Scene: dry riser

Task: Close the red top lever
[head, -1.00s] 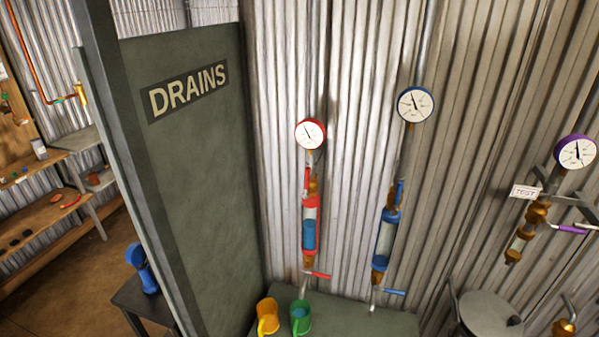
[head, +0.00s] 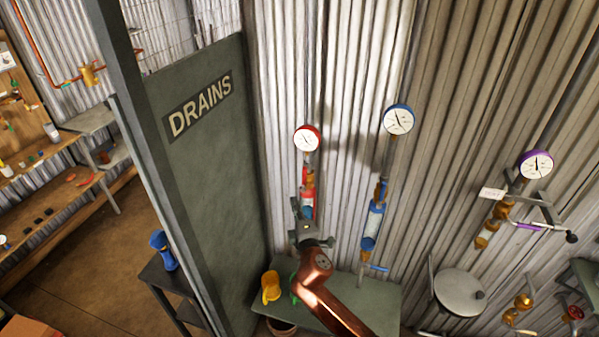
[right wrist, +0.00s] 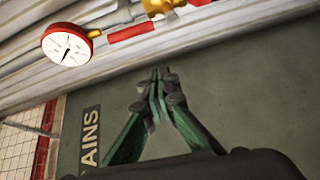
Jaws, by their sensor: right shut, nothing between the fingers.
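The red riser has a red-rimmed gauge (head: 306,138) at its top, and the gauge also shows in the right wrist view (right wrist: 67,44). Below it, the red top lever (head: 304,177) lies roughly along the pipe. In the right wrist view the red lever (right wrist: 131,32) lies between the gauge and a brass valve (right wrist: 160,5). My right gripper (head: 297,204) is in front of the red riser, just below the lever, and hides the lower part. In the right wrist view its fingertips (right wrist: 161,76) are together, empty and apart from the lever. My left gripper is out of view.
A blue riser (head: 372,228) stands to the right, and a purple gauge (head: 536,164) with a test valve is farther right. The green DRAINS panel (head: 212,170) stands close on the left. A yellow mug (head: 270,287) sits on the bench (head: 375,310) below.

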